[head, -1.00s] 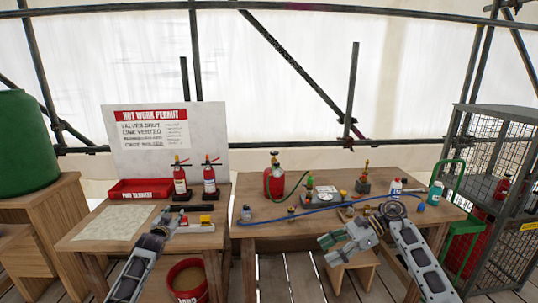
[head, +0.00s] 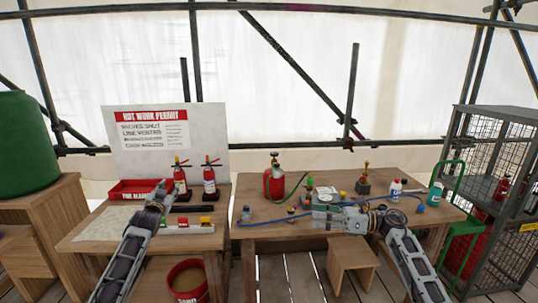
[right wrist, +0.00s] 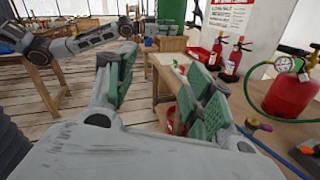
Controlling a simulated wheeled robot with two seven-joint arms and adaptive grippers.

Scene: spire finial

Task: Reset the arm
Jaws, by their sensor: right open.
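My left gripper (head: 163,188) is over the left table, in front of the red tray and the fire extinguishers. Its fingers are too small and dark to judge. My right gripper (head: 318,213) is at the front of the right table, pointing left and covering part of the table's front edge. In the right wrist view its two green-padded fingers (right wrist: 160,92) stand wide apart with nothing between them.
The left table bears a red tray (head: 134,188) and two fire extinguishers (head: 209,180). A red gas cylinder (head: 275,184), a blue hose (head: 262,222) and bottles stand on the right table. A stool (head: 350,256) and red bucket (head: 187,278) are below; a mesh cage (head: 500,165) is right.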

